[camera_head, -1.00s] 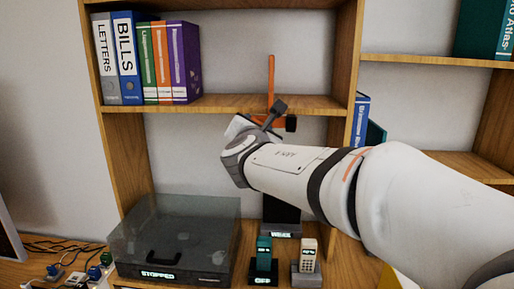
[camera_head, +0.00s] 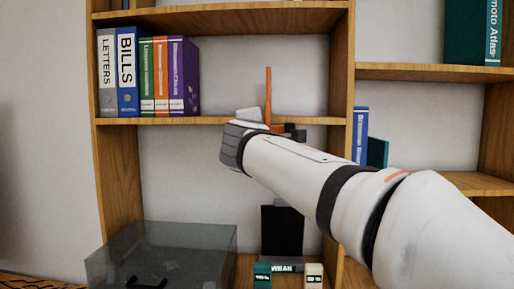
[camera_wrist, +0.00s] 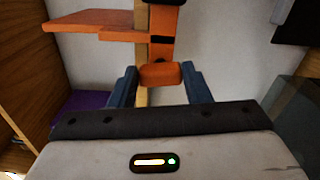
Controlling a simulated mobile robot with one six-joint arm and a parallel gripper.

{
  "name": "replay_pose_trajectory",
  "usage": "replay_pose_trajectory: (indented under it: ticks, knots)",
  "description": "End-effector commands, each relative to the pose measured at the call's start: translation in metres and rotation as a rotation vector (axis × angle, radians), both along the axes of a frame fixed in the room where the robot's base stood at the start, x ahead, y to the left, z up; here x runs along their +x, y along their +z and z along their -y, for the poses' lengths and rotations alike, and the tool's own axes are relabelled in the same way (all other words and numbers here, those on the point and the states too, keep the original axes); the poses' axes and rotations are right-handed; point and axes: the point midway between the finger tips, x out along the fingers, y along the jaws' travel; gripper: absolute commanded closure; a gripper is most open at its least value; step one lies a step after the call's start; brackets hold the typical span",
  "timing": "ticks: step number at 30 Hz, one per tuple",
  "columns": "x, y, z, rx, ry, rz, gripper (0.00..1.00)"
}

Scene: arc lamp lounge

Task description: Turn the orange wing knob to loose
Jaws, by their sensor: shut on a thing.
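The orange wing knob (camera_wrist: 160,74) shows in the wrist view as a short rounded orange block between the two blue-grey fingers of my gripper (camera_wrist: 160,80), which is shut on it. Just above it is an orange body with a black band (camera_wrist: 162,40), and a flat orange plate (camera_wrist: 95,24) reaches left from there. In the head view an upright orange bar (camera_head: 268,95) rises in front of the middle shelf board, beside the end of my arm. My arm and wrist hide most of the knob and fingertips there. I cannot read any loose or tight mark.
The wooden shelf (camera_head: 165,121) stands behind, with a row of binders (camera_head: 128,72) at the left. Blue and teal books (camera_head: 360,135) stand right.

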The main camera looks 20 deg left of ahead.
Motion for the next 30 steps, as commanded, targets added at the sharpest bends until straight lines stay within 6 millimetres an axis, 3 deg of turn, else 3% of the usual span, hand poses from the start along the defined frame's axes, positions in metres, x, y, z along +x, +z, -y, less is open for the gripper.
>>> replay_pose_trajectory:
  ticks: [10, 27, 28, 30]
  knots:
    - [0.0007, -0.003, 0.0002, 0.144, -0.002, -0.036, 0.79]
    - [0.0006, -0.002, 0.0001, 0.172, -0.002, -0.044, 0.79]
    - [0.0006, -0.002, 0.0001, 0.172, -0.002, -0.044, 0.55]
    - [0.0005, -0.0019, 0.0001, 0.172, -0.002, -0.044, 0.49]
